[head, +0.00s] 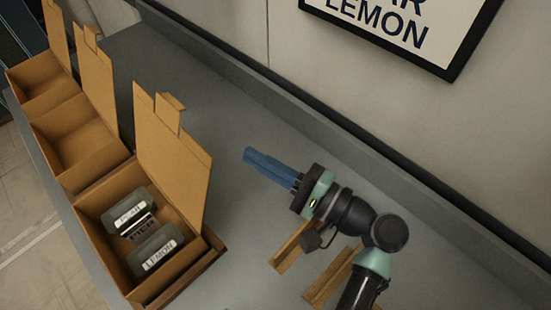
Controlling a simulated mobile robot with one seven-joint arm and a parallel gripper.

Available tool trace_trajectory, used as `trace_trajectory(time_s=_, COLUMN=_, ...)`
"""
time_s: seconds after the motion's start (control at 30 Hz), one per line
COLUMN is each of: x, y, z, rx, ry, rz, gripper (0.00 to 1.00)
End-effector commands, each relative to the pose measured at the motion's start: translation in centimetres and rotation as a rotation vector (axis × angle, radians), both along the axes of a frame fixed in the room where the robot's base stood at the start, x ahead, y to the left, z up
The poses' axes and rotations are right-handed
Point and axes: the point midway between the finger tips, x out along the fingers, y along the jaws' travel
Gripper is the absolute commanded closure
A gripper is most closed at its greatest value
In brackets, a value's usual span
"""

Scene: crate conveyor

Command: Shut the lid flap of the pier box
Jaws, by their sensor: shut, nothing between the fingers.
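The nearest open cardboard box (100,247) stands at the lower left of the head view. A dark label in it seems to read PIER, partly hidden between two grey-green packs. One pack (140,193) has a label hard to read, perhaps PEAR; the other pack (148,241) reads LEMON. The box's lid flap (172,150) stands up, open, on the side towards my arm, with a small tab at its top. My gripper (250,157), with blue fingers, is shut and empty. It is right of the flap and apart from it.
Two more open, empty-looking boxes, a middle one (62,118) and a far one (22,98), stand in a row with flaps up. Two brown strips (293,248) (330,277) lie near my arm. A raised edge (262,88) runs along the wall, below a framed sign (405,30). The grey surface (235,110) between is clear.

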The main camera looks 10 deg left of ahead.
Motion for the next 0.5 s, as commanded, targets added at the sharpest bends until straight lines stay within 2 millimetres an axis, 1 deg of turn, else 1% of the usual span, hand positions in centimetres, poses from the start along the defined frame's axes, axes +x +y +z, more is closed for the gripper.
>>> trace_trajectory(time_s=0.03, x=0.5, y=1.2, z=0.5, rx=0.0, ry=0.002, rz=0.005, gripper=1.0)
trace_trajectory(time_s=0.2, x=2.0, y=4.4, z=0.7, rx=-0.001, ry=0.002, rz=0.004, gripper=1.0)
trace_trajectory(time_s=0.23, x=1.9, y=4.8, z=0.9, rx=-0.001, ry=0.002, rz=0.002, gripper=1.0)
trace_trajectory(time_s=0.3, x=0.9, y=5.2, z=1.4, rx=-0.001, ry=0.003, rz=-0.001, gripper=1.0)
trace_trajectory(time_s=0.4, x=0.0, y=5.9, z=1.8, rx=-0.001, ry=0.002, rz=0.0, gripper=1.0)
trace_trajectory(time_s=0.5, x=-0.5, y=6.3, z=1.9, rx=-0.001, ry=0.002, rz=0.0, gripper=1.0)
